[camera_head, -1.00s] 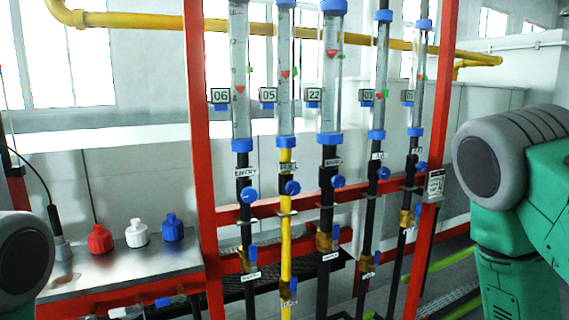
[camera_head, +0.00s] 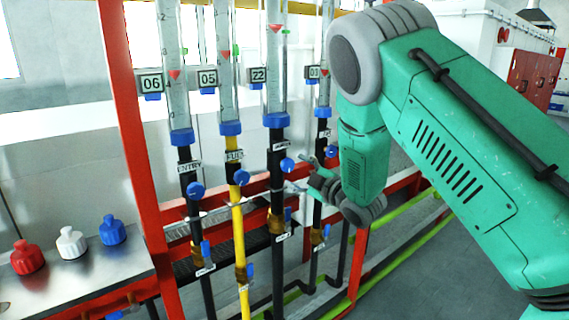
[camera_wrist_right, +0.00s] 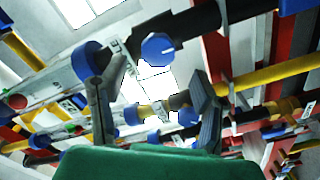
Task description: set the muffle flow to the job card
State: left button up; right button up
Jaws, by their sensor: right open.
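A row of glass flow tubes stands in a red frame. Their number tags read 06 (camera_head: 151,84), 05 (camera_head: 208,78), 22 (camera_head: 258,75) and one partly hidden. The first labels read ENTRY (camera_head: 189,167) and FUEL (camera_head: 234,155); the third is too small to read. Each tube has a red float and a blue knob below. My right gripper (camera_head: 302,176) is open just right of the third tube's blue knob (camera_head: 287,165). In the right wrist view, a blue knob (camera_wrist_right: 157,48) lies ahead between the spread fingers (camera_wrist_right: 157,76).
Red (camera_head: 28,257), white (camera_head: 71,242) and blue (camera_head: 112,230) bottles stand on a metal bench (camera_head: 90,275) at left. The red upright (camera_head: 128,140) and cross rails surround the pipes. Blue lever valves (camera_head: 250,272) sit lower on the pipes.

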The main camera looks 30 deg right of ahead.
aim_at(289, 167)
jog(key=w, duration=0.4)
jog(key=shift+w+a+p, duration=0.15)
jog(key=shift+p, duration=0.15)
jog(key=shift+w+d+f, duration=0.2)
jog(key=shift+w+d, duration=0.35)
jog(key=shift+w, duration=0.05)
jog(key=shift+a, duration=0.25)
jog(key=c, duration=0.3)
jog(key=shift+a, duration=0.15)
jog(key=c, duration=0.9)
